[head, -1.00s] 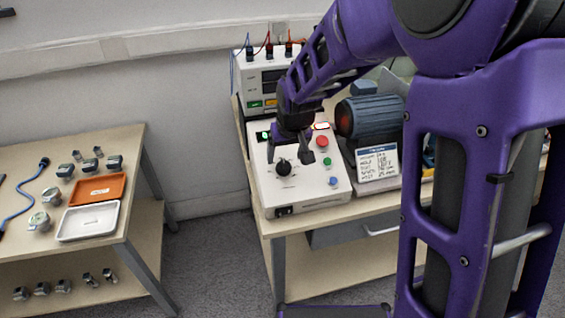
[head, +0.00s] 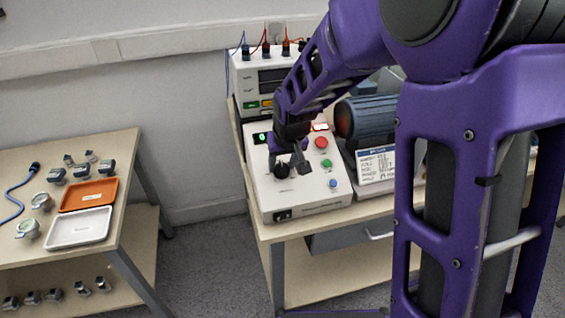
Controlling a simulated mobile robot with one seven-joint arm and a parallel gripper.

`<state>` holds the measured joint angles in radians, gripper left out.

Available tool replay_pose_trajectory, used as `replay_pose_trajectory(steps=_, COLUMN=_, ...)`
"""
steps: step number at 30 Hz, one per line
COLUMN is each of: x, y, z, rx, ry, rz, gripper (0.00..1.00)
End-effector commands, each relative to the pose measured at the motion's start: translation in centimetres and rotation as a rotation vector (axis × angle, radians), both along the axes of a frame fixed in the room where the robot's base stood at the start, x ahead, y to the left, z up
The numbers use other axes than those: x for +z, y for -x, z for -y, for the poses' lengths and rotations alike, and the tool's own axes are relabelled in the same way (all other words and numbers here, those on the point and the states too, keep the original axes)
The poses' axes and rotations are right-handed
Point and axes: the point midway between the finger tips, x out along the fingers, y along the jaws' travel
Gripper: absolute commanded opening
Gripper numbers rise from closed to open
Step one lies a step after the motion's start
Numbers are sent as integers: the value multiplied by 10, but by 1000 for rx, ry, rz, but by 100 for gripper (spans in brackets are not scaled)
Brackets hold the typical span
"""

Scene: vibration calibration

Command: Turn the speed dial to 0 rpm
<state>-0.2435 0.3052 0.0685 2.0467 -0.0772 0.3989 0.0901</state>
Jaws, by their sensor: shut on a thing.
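The speed dial (head: 282,171) is a black round knob on the sloping front of a white control box (head: 310,201). My gripper (head: 287,168) reaches down from above with its dark fingers at the dial, shut on it. The fingers partly cover the knob, so its pointer and the scale marks around it cannot be read. A small green-lit display (head: 262,137) shows at the box's upper left, too small to read with certainty.
Red (head: 321,143), green (head: 326,163) and blue (head: 333,183) buttons sit close right of my gripper. A motor (head: 366,120) stands beside the box, and a meter with cables (head: 244,75) behind it. A left table holds orange (head: 88,195) and white trays (head: 78,228).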

Motion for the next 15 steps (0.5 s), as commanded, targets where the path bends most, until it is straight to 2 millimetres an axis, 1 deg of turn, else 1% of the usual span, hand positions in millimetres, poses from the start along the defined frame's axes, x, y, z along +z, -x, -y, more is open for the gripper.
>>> replay_pose_trajectory(steps=1, x=0, y=0, z=0, rx=0, ry=0, rz=0, gripper=6)
replay_pose_trajectory(steps=2, x=0, y=0, z=0, rx=0, ry=0, rz=0, gripper=0)
replay_pose_trajectory(steps=3, x=0, y=0, z=0, rx=0, ry=0, rz=0, gripper=0)
replay_pose_trajectory(steps=10, x=0, y=0, z=0, rx=17, ry=8, rz=3, gripper=0)
replay_pose_trajectory(steps=15, x=0, y=0, z=-1, rx=75, ry=34, rz=11, gripper=0)
